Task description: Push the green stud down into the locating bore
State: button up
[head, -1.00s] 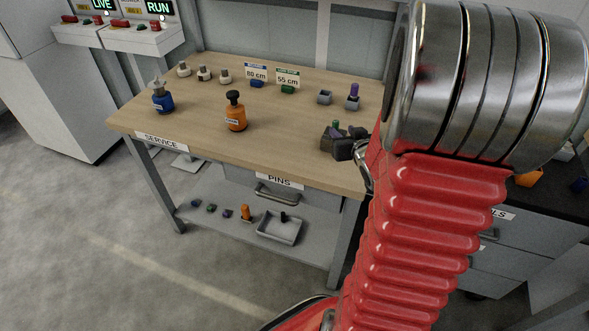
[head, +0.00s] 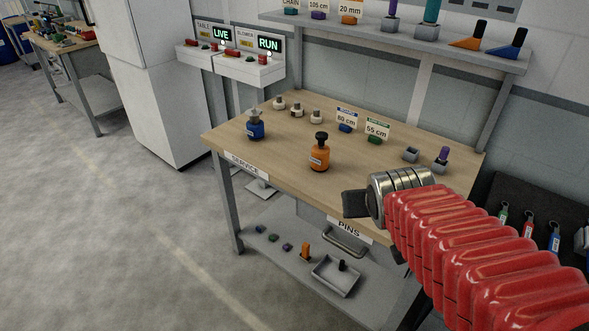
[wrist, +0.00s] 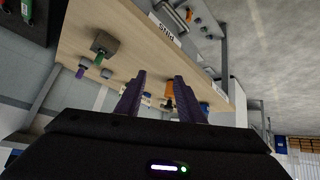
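The green stud (wrist: 99,58) shows in the wrist view, which sees the bench upside down. It stands out of the top of a dark grey block (wrist: 106,42) on the bench. The bore itself is hidden, and I cannot tell how deep the stud sits. In the head view my arm hides the block and stud. My gripper (wrist: 160,85) has its two dark fingers spread apart with nothing held between them. It is clear of the stud, which lies to the left of the fingers in the wrist view. In the head view the gripper (head: 356,204) is over the bench's front edge.
The wooden bench (head: 270,160) also holds an orange bottle (head: 320,155), a blue bottle (head: 255,127), several small pale knobs, two sign cards and a grey block with a purple stud (head: 442,155). A shelf (head: 400,45) hangs behind. A grey tray (head: 330,285) lies below.

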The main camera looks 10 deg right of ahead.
jog(key=s+a+r+n+g+y, duration=0.1)
jog(key=s+a+n+g+y, duration=0.1)
jog(key=s+a, duration=0.8)
jog(key=shift+s+a+r+y, duration=0.3)
jog(key=shift+a+y, duration=0.2)
jog(key=shift+a, duration=0.4)
jog(key=shift+d, duration=0.1)
